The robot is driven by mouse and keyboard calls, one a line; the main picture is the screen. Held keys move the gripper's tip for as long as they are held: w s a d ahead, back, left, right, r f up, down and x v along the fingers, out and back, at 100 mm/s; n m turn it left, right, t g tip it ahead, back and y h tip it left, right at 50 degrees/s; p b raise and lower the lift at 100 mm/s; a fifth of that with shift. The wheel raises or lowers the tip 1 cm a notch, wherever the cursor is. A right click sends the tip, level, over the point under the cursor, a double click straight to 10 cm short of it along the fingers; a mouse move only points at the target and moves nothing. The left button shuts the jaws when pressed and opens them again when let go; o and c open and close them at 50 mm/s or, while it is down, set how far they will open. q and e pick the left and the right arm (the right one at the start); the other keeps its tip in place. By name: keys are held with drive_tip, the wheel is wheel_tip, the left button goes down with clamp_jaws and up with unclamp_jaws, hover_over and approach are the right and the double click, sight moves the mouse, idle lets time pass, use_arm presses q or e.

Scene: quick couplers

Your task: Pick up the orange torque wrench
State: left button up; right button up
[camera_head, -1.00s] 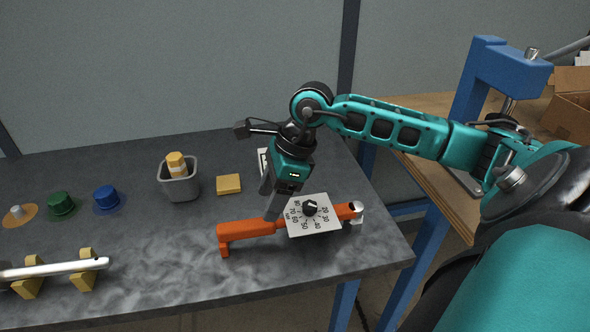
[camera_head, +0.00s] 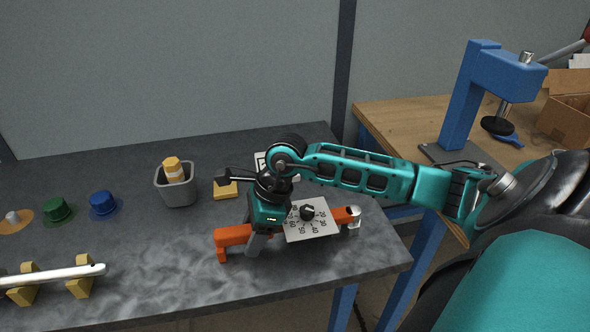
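The orange torque wrench (camera_head: 234,236) lies on the dark tabletop, its handle end at the left and a metallic head (camera_head: 353,213) at the right. A square white dial plate (camera_head: 318,228) with a black knob sits along its shaft. My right gripper (camera_head: 252,232) is lowered over the wrench between its handle end and the dial. One grey finger shows on the near side of the shaft and one on the far side, apart from each other. The gripper body hides part of the shaft, and contact cannot be made out. My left gripper is not in view.
A grey bin (camera_head: 178,190) with a yellow-and-white item stands behind, beside a yellow block (camera_head: 225,190). Blue (camera_head: 103,204), green (camera_head: 58,209) and orange couplers sit at the left. A silver bar (camera_head: 55,275) rests on yellow supports at front left. The front middle is clear.

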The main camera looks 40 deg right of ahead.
clamp_jaws()
idle(0.3)
drive_tip(key=shift+r, duration=0.1)
